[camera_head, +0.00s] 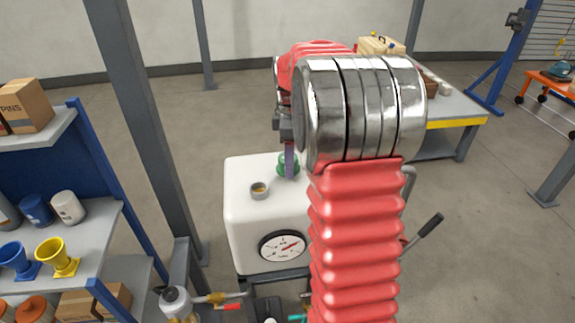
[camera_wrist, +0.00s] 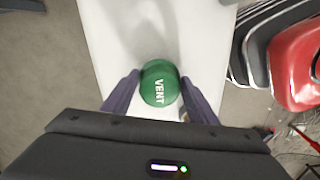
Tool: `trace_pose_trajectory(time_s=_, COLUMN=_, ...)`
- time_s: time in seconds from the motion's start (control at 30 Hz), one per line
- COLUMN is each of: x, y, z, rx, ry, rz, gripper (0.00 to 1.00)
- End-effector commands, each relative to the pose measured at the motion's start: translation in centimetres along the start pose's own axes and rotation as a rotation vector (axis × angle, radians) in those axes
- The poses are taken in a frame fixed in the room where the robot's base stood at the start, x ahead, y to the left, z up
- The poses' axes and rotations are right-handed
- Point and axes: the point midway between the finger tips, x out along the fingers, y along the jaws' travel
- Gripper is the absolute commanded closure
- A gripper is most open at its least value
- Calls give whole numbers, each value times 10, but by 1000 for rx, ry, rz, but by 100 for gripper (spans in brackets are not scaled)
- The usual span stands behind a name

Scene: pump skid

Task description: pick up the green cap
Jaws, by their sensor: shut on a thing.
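The green cap (camera_wrist: 159,83), marked "VENT", sits between the two purple fingers of my gripper (camera_wrist: 160,86) in the wrist view. The fingers touch it on both sides, and my gripper is shut on it. In the head view the cap (camera_head: 283,163) shows at the far part of the white tank's top, partly behind a finger of my gripper (camera_head: 290,160). I cannot tell whether the cap rests on the tank or is just above it.
The white tank (camera_head: 245,225) has an open neck (camera_head: 259,190) on top and a gauge (camera_head: 282,246) in front. A grey post (camera_head: 150,120) and a blue shelf (camera_head: 75,220) with funnels stand at left. A workbench (camera_head: 455,112) is behind at right.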

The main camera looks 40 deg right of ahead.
Motion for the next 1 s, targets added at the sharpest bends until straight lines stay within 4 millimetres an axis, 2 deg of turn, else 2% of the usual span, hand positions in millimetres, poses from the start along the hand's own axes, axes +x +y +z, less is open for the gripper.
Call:
trace_pose_trajectory(time_s=0.27, x=-23, y=1, z=0, rx=0, ry=1, rz=3, gripper=78)
trace_pose_trajectory(time_s=0.5, x=-66, y=1, z=0, rx=0, ry=1, rz=4, gripper=78)
trace_pose_trajectory(time_s=0.7, x=-92, y=1, z=0, rx=0, ry=0, rz=3, gripper=78)
trace_pose_trajectory(time_s=1.0, x=-100, y=0, z=0, rx=0, ry=0, rz=0, gripper=78)
